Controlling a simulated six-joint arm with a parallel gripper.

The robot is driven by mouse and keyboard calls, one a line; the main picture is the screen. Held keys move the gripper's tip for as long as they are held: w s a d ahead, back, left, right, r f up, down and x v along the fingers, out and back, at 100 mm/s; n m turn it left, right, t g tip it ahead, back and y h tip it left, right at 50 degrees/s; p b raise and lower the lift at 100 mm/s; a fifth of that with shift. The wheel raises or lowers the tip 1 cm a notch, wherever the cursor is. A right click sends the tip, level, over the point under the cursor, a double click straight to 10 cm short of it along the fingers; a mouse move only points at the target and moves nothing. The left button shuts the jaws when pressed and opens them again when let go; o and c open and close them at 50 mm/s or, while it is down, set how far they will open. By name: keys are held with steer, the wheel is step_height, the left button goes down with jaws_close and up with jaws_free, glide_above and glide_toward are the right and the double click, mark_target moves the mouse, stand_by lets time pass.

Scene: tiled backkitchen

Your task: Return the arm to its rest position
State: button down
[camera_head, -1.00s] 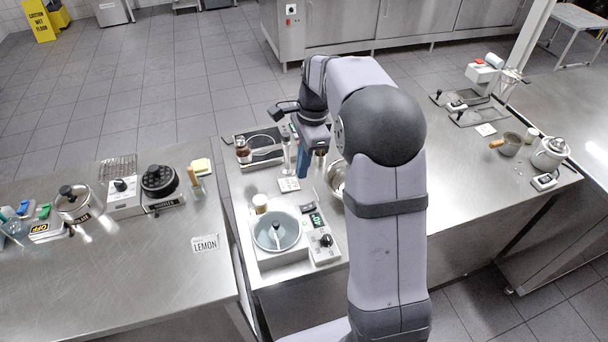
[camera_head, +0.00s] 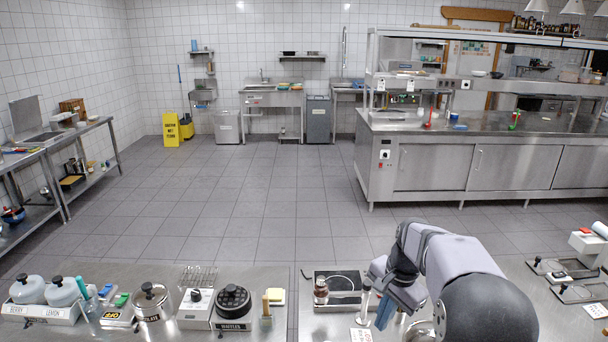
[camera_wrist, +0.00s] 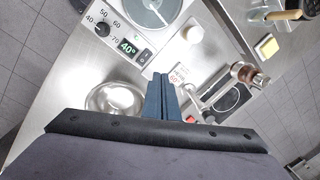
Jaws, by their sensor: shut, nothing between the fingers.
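My gripper (camera_wrist: 162,98) shows in the wrist view with its two blue fingers together and nothing between them. It is above the steel worktop (camera_wrist: 75,75), beside a shiny metal bowl (camera_wrist: 115,100). In the head view my gripper (camera_head: 384,314) hangs at the lower right, pointing down. My arm (camera_head: 455,262) is bent, with its elbow high at the lower right. The wrist view does not show whether the fingertips touch anything.
A white device with a green 40° display (camera_wrist: 128,46) is near the fingers. A framed tray (camera_head: 338,284) with a brown-topped bottle (camera_head: 321,292) is left of the gripper. A waffle maker (camera_head: 232,302) and a pot (camera_head: 152,302) stand further left.

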steer(key=s+f+n, duration=0.2)
steer(key=s, duration=0.2)
steer(key=s+f+n+g, duration=0.1)
steer(key=s+f+n, duration=0.2)
steer(key=s, duration=0.1)
steer(key=s+f+n, duration=0.3)
steer(key=s, duration=0.1)
steer(key=shift+s+a+f+g+h, duration=0.1)
steer(key=shift+s+f+g+h, duration=0.05)
steer(key=shift+f+g+h, duration=0.2)
steer(key=s+a+r+n, duration=0.1)
steer(key=s+a, duration=0.1)
steer(key=s, duration=0.4)
steer(key=s+a+r+n, duration=0.2)
steer(key=s, duration=0.4)
steer(key=shift+s, duration=0.25)
steer(key=shift+h, duration=0.25)
stand_by(0.6)
